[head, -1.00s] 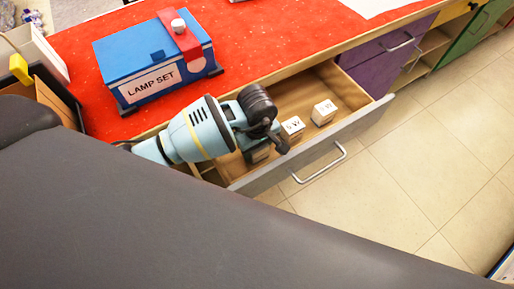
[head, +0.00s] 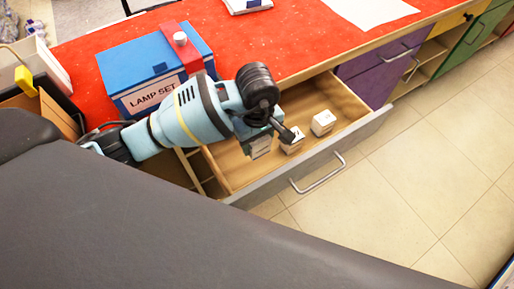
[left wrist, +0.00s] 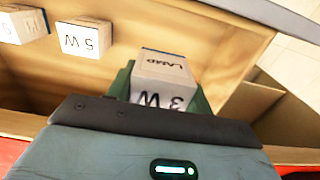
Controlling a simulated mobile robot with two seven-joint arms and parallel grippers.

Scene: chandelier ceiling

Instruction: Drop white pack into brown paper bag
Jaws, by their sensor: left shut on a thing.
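A small white pack (left wrist: 165,68) marked "LAMP" and "3 W" sits between the green fingers of my left gripper (left wrist: 161,88) in the left wrist view. In the head view my left gripper (head: 263,130) is shut on this pack (head: 260,148), over the open drawer. Part of the pack is hidden by the fingers. Two more white packs, one near (head: 292,143) and one farther right (head: 323,122), rest in the drawer; the near one (left wrist: 86,38) reads "5 W". I cannot make out a brown paper bag. My right gripper is not in view.
The open wooden drawer (head: 240,187) has a grey front with a metal handle. A blue "LAMP SET" box (head: 120,68) stands on the red tabletop (head: 290,45) behind my arm. Bare floor (head: 420,170) lies to the right.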

